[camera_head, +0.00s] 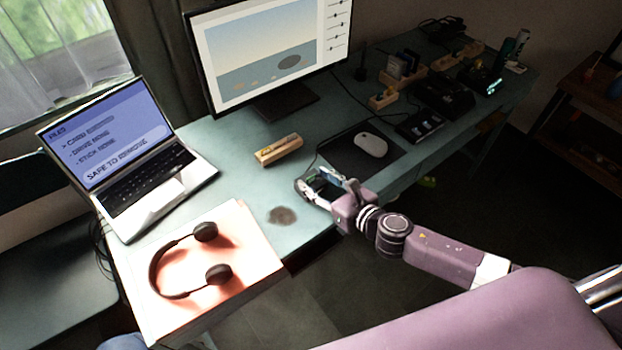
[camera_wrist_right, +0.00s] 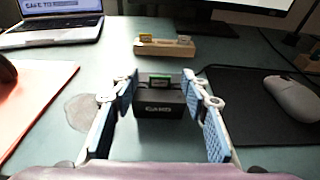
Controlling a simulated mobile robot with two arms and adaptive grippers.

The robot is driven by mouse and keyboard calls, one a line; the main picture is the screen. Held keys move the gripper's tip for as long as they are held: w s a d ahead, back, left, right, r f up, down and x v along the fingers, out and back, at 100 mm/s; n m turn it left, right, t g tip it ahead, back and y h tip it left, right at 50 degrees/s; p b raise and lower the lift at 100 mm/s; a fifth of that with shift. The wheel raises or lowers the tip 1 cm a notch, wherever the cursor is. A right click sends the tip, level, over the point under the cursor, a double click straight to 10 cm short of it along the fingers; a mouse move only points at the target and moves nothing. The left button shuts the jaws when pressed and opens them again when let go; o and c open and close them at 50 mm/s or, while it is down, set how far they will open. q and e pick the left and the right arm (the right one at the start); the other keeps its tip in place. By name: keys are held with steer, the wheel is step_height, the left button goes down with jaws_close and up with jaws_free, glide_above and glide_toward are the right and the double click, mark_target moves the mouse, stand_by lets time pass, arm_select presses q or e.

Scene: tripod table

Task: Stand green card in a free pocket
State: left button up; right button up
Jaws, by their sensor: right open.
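The green card (camera_wrist_right: 160,82) stands in the slot of a black card reader (camera_wrist_right: 160,108) marked "CARD" in the right wrist view. My right gripper (camera_head: 321,184) is open, and it shows in the wrist view (camera_wrist_right: 160,84) with its blue-padded fingers on either side of the card and reader, apart from the card. The block also shows in the head view (camera_head: 279,151). My left gripper is out of view.
A laptop (camera_head: 130,160) reading "SAFE TO REMOVE" and headphones (camera_head: 180,262) on a pale board are at left. A monitor (camera_head: 265,50) stands behind. A mouse (camera_head: 370,145) on a dark mat is right of the block. More small wooden holders and devices sit farther right.

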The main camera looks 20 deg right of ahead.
steer(key=shift+w, duration=0.2)
steer(key=c, duration=0.8)
